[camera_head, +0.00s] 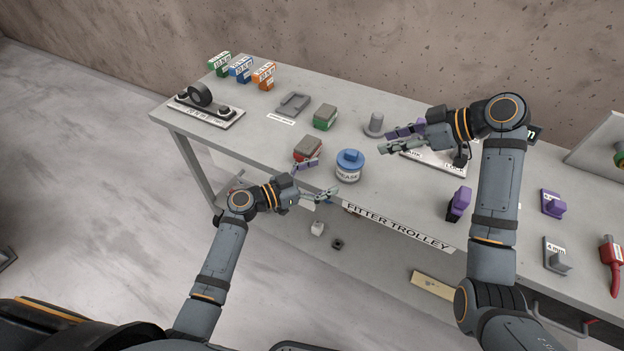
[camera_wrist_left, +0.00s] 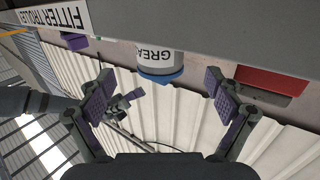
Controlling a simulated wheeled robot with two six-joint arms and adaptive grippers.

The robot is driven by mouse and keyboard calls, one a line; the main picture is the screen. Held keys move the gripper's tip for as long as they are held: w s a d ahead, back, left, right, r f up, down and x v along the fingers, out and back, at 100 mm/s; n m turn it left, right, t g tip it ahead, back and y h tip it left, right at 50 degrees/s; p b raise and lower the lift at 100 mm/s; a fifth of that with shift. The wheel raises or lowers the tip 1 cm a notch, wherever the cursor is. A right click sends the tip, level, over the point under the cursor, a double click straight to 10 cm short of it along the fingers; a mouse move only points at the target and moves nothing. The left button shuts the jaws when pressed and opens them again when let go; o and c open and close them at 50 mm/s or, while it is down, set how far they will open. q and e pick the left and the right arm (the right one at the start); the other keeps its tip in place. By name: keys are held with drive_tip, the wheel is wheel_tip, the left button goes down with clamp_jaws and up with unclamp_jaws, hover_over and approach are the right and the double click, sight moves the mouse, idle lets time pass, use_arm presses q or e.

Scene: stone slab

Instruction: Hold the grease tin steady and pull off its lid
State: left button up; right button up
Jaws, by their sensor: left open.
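The grease tin (camera_head: 350,173) is a white tin with a blue knobbed lid (camera_head: 350,157). It stands upright near the front edge of the trolley top, with the lid on. My left gripper (camera_head: 321,180) is open just in front of and left of the tin, not touching it. In the left wrist view the tin (camera_wrist_left: 155,56) appears upside down, ahead of and between the spread fingers (camera_wrist_left: 155,97). My right gripper (camera_head: 384,142) is right of and behind the tin, apart from it, with its fingers apart and nothing between them.
A green box (camera_head: 325,117) and a grey post (camera_head: 374,124) stand behind. A purple block (camera_head: 460,203) is to the right. The trolley's front edge carries a label (camera_head: 398,227).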

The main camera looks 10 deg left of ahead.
sight(339, 170)
use_arm(q)
drive_tip(key=x, duration=0.7)
drive_tip(key=shift+f, duration=0.1)
drive_tip(key=shift+c, duration=0.4)
drive_tip(key=c, duration=1.7)
